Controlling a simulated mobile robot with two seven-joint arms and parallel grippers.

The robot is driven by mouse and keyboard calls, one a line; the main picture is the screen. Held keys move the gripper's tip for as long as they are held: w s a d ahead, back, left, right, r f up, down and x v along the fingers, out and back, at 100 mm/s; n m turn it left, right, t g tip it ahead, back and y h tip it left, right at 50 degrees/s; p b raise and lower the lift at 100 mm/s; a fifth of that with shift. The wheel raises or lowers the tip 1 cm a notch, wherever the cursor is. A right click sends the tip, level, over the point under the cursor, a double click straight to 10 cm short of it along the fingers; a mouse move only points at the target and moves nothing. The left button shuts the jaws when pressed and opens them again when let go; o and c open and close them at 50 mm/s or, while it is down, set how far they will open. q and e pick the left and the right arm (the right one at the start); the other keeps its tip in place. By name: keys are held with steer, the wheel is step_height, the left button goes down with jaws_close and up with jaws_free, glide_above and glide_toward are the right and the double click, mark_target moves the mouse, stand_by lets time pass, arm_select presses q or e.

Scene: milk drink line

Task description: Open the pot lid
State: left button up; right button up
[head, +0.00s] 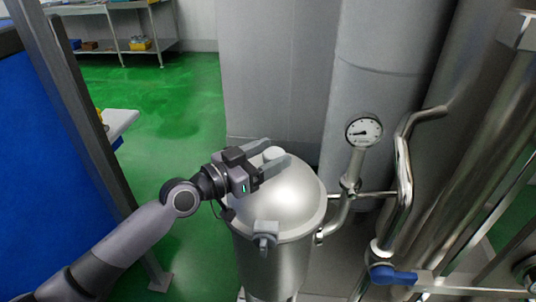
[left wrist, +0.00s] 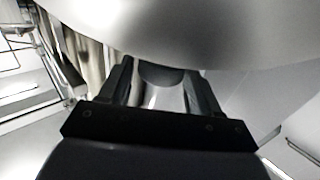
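The pot (head: 272,262) is a silver steel cylinder with a domed lid (head: 291,202), which sits down on its rim. A grey clamp (head: 265,236) is on the front of the rim. A pale round knob (head: 273,153) stands on top of the lid. My left gripper (head: 276,156) reaches in from the left, its fingers spread on either side of the knob. In the left wrist view the knob (left wrist: 161,75) lies between the fingertips, with the curved lid (left wrist: 165,25) beyond. Firm contact with the knob is not visible. My right gripper is not in view.
A dial gauge (head: 363,131) and bent steel pipes (head: 403,185) stand close to the pot's right, with a blue valve handle (head: 392,275) below. A large grey cylinder (head: 380,70) stands behind. Green floor (head: 165,105) is open to the left, beyond a grey post (head: 90,130).

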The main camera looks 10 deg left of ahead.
arm_select(q)
jaws_close()
steer(key=shift+w+r+p, duration=0.15)
steer(key=shift+r+p, duration=0.1)
steer(key=shift+p, duration=0.1)
steer(key=shift+n+g+y, duration=0.6)
steer(key=shift+n+g, duration=0.2)
steer(key=shift+n, duration=0.1)
steer(key=w+r+p, duration=0.3)
steer(key=p, duration=0.1)
steer(key=shift+w+r+p, duration=0.25)
steer(key=shift+w+p, duration=0.05)
steer(key=shift+p, duration=0.05)
steer(key=w+r+n+g+y, duration=0.1)
steer(key=w+r+n+g, duration=0.1)
steer(key=w, duration=0.4)
steer(key=shift+w+g+p, duration=0.25)
steer(key=shift+g+p, duration=0.1)
steer(key=shift+g, duration=0.05)
steer(key=shift+r, duration=0.1)
